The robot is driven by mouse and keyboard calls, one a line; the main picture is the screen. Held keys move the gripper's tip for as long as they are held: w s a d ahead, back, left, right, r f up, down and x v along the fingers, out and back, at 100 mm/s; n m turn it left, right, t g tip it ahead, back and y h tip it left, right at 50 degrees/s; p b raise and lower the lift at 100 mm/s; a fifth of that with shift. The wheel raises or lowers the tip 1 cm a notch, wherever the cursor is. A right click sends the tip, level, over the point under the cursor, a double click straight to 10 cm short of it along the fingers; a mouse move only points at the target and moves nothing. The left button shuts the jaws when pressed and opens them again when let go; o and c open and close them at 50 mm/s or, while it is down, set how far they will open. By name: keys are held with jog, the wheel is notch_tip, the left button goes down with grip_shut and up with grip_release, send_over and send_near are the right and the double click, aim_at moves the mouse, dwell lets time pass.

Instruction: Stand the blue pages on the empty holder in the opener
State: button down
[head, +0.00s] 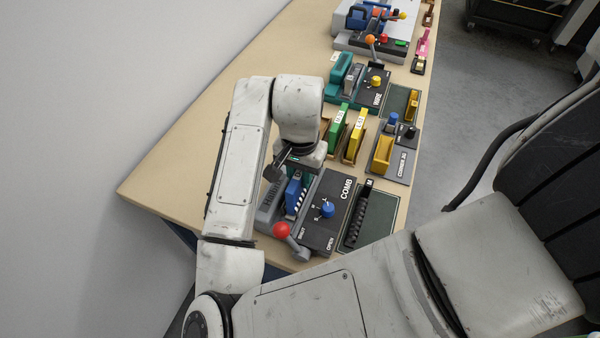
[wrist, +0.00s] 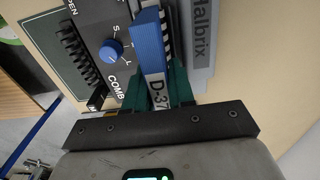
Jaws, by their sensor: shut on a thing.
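The blue pages (head: 293,196) are a thin upright block. In the wrist view the blue pages (wrist: 149,42) carry a white label reading D-37. My gripper (head: 302,172) points down over the COMB opener. Its green fingers (wrist: 158,88) are shut on the labelled end of the pages. The opener (head: 320,238) has a dark panel with a blue knob, a red-balled lever and a grey Halbrix side. A black-and-white toothed strip (head: 303,201), apparently the holder, lies right beside the pages. Whether the pages touch it or rest on it I cannot tell.
A green mat with a black comb (head: 357,218) lies right of the opener. Green pages (head: 337,128) and yellow pages (head: 356,135) stand behind my gripper. The WIRE machine (head: 371,88) and a corner machine (head: 389,157) are farther back. The left tabletop (head: 170,165) is clear.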

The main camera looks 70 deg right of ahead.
jog(key=shift+f+b, duration=0.35)
jog(key=shift+f, duration=0.05)
jog(key=c, duration=1.2)
grip_release()
jog(key=shift+c, duration=0.2)
notch_tip(320, 180, up, 8)
jog(key=p, duration=0.7)
jog(key=shift+r, duration=0.25)
jog(key=shift+r+p, duration=0.45)
jog(key=shift+r, duration=0.8)
